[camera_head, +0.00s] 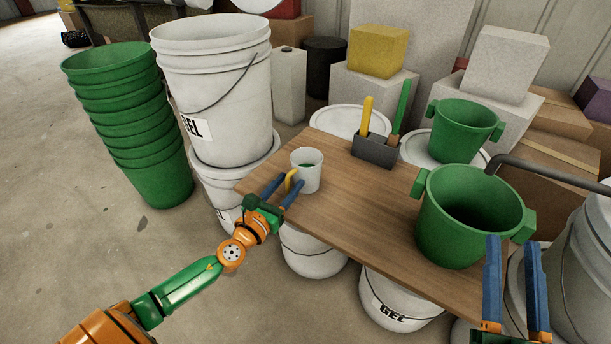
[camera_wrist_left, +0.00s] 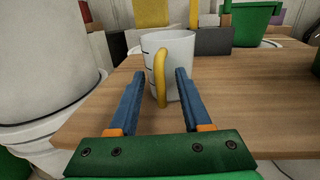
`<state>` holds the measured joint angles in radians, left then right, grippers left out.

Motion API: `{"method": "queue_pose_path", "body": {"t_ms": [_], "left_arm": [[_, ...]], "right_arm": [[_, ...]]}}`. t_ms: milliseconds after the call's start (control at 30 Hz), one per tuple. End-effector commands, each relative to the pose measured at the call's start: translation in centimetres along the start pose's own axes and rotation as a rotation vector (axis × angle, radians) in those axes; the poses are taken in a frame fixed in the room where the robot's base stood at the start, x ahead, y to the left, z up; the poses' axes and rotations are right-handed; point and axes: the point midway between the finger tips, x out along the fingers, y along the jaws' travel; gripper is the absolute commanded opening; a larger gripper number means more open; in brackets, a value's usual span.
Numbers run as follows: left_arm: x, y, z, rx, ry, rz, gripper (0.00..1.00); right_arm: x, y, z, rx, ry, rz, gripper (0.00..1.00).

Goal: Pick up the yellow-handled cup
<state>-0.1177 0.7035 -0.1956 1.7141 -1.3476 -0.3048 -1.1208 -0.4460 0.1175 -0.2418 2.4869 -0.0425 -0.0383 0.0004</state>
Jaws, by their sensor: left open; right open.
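The white cup (camera_head: 308,172) with a yellow handle (camera_head: 291,180) stands upright near the left corner of the wooden board (camera_head: 365,220). I cannot tell whether the fingers touch the handle. My right gripper (camera_head: 513,245) is open and empty at the lower right, by the big green bucket (camera_head: 446,225).
A grey holder (camera_head: 375,152) with yellow- and green-handled tools stands at the board's back edge. A smaller green bucket (camera_head: 462,130) is behind the big one. White buckets (camera_head: 213,95) and stacked green buckets (camera_head: 135,130) stand left. The board's middle is clear.

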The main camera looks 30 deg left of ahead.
Motion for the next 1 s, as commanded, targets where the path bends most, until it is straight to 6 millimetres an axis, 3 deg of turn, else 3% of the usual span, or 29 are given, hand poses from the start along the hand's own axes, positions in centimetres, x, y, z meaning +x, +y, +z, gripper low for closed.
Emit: {"method": "queue_pose_path", "body": {"t_ms": [233,400,1000], "left_arm": [[0.26,-0.02,-0.1,-0.001,0.002,-0.001,0.46],[0.24,-0.01,-0.1,-0.002,0.002,0.0,0.0],[0.23,-0.01,-0.11,-0.002,0.002,0.0,0.0]], "right_arm": [[0.0,-0.02,-0.07,0.0,0.006,-0.001,0.42],[-0.01,-0.03,-0.05,0.0,0.005,-0.001,0.42],[-0.01,-0.04,-0.01,0.0,0.004,-0.001,0.42]]}}
